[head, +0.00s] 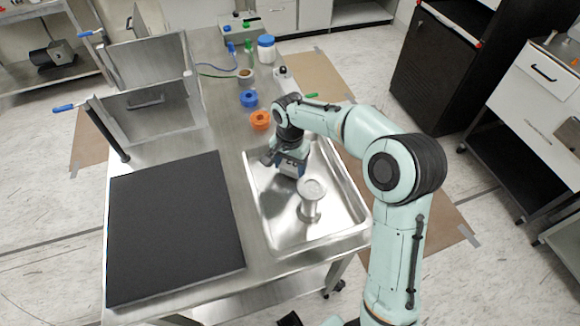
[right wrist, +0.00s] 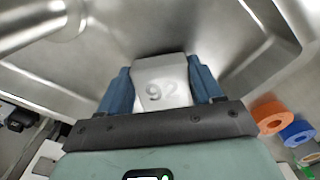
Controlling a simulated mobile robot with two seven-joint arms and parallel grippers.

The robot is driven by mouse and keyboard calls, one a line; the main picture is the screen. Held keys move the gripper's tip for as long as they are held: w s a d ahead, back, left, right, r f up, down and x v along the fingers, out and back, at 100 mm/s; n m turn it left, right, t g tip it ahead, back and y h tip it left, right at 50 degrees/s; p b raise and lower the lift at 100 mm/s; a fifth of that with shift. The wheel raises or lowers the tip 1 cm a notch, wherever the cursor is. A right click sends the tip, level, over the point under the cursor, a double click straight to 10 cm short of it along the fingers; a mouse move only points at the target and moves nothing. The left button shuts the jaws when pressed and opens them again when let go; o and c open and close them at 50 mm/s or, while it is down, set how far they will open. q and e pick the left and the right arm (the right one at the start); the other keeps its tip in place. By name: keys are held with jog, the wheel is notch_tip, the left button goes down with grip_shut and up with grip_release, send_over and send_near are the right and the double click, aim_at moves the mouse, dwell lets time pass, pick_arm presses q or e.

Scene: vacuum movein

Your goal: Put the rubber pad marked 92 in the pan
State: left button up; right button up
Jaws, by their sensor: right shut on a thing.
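My right gripper (head: 291,163) reaches down inside the pan (head: 275,212), toward its far end. It is shut on the rubber pad marked 92 (right wrist: 162,92), a pale grey block held between the two blue fingers with the number facing the right wrist camera. In the head view the pad (head: 289,171) is mostly hidden by the gripper. The shiny metal pan lies on the steel table and also fills the back of the right wrist view (right wrist: 215,40). I cannot tell whether the pad touches the pan's floor. My left gripper is not in view.
A flanged metal piece (head: 311,193) stands in the pan, close in front of the gripper. A black plate (head: 175,230) lies left of the pan. Orange (head: 260,120) and blue (head: 248,98) rings lie beyond it. An open metal chamber (head: 150,95) stands at the back left.

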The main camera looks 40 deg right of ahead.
aim_at(290, 167)
jog(key=shift+f, duration=0.4)
jog(key=shift+f, duration=0.1)
jog(key=o, duration=1.1)
notch_tip(290, 167, up, 12)
jog(key=p, duration=0.1)
jog(key=shift+p, duration=0.3)
